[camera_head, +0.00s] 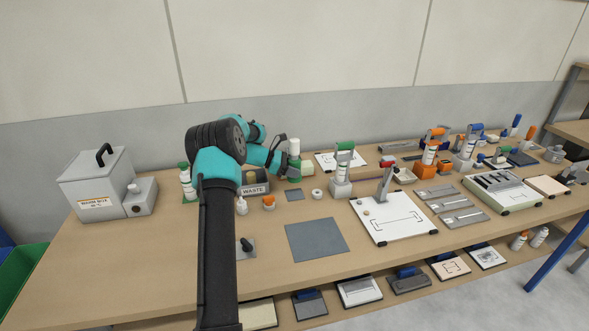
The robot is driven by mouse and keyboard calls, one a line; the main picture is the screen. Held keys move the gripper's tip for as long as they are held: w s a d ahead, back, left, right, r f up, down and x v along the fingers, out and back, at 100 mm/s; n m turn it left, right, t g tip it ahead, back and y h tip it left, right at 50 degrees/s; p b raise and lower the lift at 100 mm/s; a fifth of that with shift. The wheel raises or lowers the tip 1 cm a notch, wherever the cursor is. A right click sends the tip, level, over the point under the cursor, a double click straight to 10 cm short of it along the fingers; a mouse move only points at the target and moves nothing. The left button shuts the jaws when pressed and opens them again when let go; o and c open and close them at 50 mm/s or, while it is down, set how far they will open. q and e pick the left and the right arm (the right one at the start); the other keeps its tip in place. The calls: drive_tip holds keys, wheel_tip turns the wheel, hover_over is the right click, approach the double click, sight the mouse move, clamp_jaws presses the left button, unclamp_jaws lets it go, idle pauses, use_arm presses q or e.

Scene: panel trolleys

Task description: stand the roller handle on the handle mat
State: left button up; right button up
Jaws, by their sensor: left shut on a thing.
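My left gripper (286,160) is past the middle of the bench, toward the wall, and shut on a white and green upright thing (294,147). I cannot tell for sure whether this is the roller handle, as the gripper covers part of it. A small dark grey mat (295,194) lies bare in front of it. A larger grey mat (317,239) lies bare nearer the bench front. I cannot tell which of them is the handle mat. My right gripper is not in view.
A grey waste box (255,188), white ring (317,194) and orange-topped jar (268,202) stand close to the gripper. A green-topped holder (341,187) and white board (393,222) are to the right. A lidded metal box (97,185) is at left.

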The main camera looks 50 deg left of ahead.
use_arm(q)
drive_tip(key=shift+f, duration=3.15)
drive_tip(key=shift+f, duration=0.45)
drive_tip(key=o, duration=1.3)
drive_tip(key=shift+o, duration=0.2)
